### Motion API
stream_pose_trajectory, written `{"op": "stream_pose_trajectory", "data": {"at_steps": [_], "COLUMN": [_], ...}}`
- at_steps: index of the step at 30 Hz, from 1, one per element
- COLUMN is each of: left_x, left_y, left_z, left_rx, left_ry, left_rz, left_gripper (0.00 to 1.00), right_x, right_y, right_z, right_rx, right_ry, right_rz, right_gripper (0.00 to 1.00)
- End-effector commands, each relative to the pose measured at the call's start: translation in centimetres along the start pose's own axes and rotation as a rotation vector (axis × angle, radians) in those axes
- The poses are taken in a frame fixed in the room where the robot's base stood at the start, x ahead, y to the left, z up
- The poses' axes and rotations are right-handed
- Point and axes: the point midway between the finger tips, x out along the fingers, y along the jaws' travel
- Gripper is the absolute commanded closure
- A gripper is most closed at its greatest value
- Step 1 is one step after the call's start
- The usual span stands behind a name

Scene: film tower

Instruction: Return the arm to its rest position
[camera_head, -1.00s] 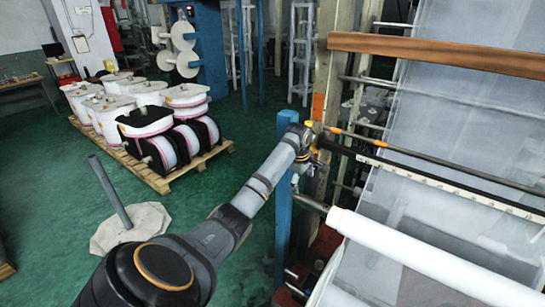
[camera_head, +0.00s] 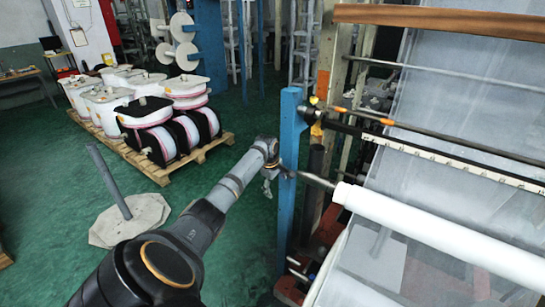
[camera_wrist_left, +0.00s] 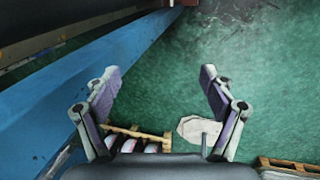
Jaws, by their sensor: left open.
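My left arm (camera_head: 205,222) reaches out from the bottom of the head view toward the blue post of the film machine. My left gripper (camera_head: 269,187) is at its far end, small and just left of the blue post (camera_head: 288,170). In the left wrist view my left gripper (camera_wrist_left: 159,78) has its two fingers spread wide with nothing between them. Green floor shows beyond the fingers. My right gripper is in neither view.
The blue beam (camera_wrist_left: 85,95) runs close along the left of the wrist view. A white roll (camera_head: 430,235) lies across the machine at right. A pallet (camera_head: 165,172) carries several spools. A grey pole stands on a pale base (camera_head: 150,212). Green floor between is clear.

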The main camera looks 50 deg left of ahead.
Motion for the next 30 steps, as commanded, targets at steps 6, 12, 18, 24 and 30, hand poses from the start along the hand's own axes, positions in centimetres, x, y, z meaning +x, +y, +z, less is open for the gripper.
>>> {"op": "stream_pose_trajectory", "data": {"at_steps": [6,12,18,24,30], "left_x": [0.0,0.0,5.7,18.8,27.8], "left_y": [0.0,0.0,-3.2,-14.7,-30.0], "left_z": [0.0,0.0,0.9,3.3,6.9], "left_rx": [0.000,0.000,0.124,0.520,0.962], "left_ry": [0.000,0.000,0.022,0.073,0.070], "left_rz": [0.000,0.000,-0.028,-0.094,-0.165], "left_gripper": [0.17,0.17,0.17,0.17,0.17], "right_x": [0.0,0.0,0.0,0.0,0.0], "right_y": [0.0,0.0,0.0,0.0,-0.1], "right_z": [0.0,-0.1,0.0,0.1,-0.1], "right_rx": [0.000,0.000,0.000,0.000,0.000], "right_ry": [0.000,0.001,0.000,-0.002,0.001], "right_rz": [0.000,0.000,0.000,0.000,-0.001], "right_gripper": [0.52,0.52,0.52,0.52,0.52]}}
